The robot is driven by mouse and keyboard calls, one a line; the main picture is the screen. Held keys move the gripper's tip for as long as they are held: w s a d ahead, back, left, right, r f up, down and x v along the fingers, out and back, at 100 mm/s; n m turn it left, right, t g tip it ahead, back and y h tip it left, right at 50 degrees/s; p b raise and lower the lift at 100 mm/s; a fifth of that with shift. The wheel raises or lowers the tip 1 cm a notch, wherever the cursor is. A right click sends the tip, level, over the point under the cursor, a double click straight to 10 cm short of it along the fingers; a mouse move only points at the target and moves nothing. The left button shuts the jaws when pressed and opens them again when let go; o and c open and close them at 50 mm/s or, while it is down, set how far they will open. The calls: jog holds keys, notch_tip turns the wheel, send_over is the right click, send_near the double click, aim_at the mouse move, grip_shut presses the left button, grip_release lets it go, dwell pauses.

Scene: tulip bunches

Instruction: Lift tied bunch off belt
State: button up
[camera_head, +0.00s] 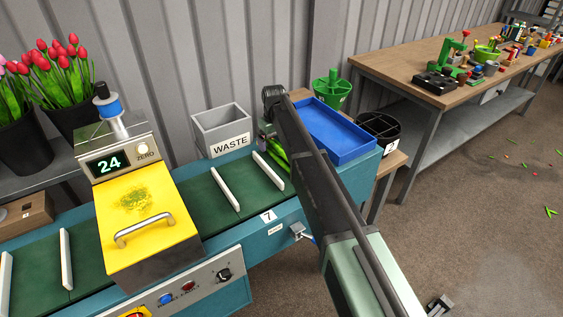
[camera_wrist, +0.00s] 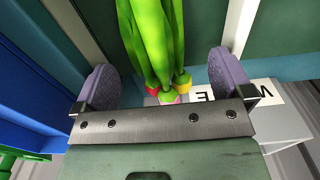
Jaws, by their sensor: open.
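The tulip bunch (camera_wrist: 158,40) shows in the wrist view as green stems and leaves, with a few red, pink and yellow heads close to my gripper. My gripper (camera_wrist: 165,78) is open, with one purple-grey pad on each side of the bunch and a gap to it on both sides. In the head view, a small green part of the bunch (camera_head: 278,152) shows at the right end of the green belt (camera_head: 205,205), beside my arm. My arm hides most of the gripper there. Any tie on the bunch cannot be made out.
A grey WASTE bin (camera_head: 221,131) stands behind the belt. A blue tray (camera_head: 350,152) lies right of my arm. White cleats (camera_head: 225,189) cross the belt. A yellow-covered machine (camera_head: 145,215) reading 24 straddles it. A black bucket (camera_head: 380,130) stands at the right end.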

notch_tip(320, 180, down, 3)
jog(key=shift+b, duration=0.7)
jog(key=shift+r, duration=0.25)
jog(key=c, duration=1)
notch_tip(320, 180, up, 20)
jog(key=p, duration=2)
jog(key=shift+p, duration=0.3)
